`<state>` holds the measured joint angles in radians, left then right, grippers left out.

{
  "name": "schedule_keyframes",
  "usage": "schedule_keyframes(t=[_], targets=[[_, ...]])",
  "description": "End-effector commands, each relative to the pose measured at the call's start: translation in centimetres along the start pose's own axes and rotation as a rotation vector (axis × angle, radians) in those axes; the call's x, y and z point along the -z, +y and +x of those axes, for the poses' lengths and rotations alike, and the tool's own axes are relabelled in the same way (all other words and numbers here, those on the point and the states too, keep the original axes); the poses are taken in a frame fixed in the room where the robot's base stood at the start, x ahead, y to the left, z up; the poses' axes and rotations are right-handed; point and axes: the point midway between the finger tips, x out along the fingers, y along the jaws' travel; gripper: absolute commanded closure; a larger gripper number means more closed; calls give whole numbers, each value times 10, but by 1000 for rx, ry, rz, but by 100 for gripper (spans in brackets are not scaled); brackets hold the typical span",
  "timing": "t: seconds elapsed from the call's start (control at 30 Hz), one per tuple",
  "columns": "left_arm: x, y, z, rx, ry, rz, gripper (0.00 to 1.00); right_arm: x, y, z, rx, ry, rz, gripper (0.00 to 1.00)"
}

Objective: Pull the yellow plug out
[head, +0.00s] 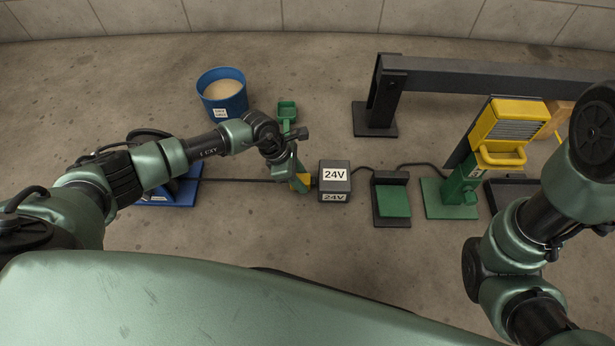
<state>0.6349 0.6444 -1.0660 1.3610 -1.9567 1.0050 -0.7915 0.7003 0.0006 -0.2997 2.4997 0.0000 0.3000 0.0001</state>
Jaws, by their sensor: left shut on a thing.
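The yellow plug (302,181) is at the left side of the dark 24V box (335,182), at the end of a dark cable (240,181) that runs in from the left. My left gripper (298,177) reaches down from above and is shut on the plug. The fingers hide part of the plug. The plug's right end is close against the box; I cannot tell how deep it sits. My right arm shows at the right edge, but its gripper is out of view.
A blue bucket (223,108) of pale material and a small green scoop-like thing (287,109) stand behind. A blue-based device (180,195) is at left. A green pad on a dark stand (392,200), a green-and-yellow post (464,185) and a dark beam (480,78) are at right.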

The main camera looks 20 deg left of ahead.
Motion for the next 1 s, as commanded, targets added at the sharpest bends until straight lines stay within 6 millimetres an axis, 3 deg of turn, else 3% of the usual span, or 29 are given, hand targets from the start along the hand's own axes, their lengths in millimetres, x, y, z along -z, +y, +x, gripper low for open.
schedule_keyframes(t=[0.13, 0.4, 0.43, 0.5, 0.83, 1.0], targets=[[23, -1, -11, 0, 3, -3, 100, -3, 2, 7, 0, 0, 0, 64], [24, 0, -10, 0, 2, -2, 100, -2, 1, 6, 0, 0, 0, 64], [24, 0, -10, 0, 2, -1, 57, -2, 1, 6, 0, 0, 0, 64], [24, 0, -10, 0, 2, -1, 44, -2, 1, 6, 0, 0, 0, 64], [23, 0, -12, -1, 1, -1, 44, -2, 1, 7, 0, 0, 0, 64], [22, 0, -25, -2, 2, -1, 44, -6, 3, 17, 0, 0, 1, 64]])
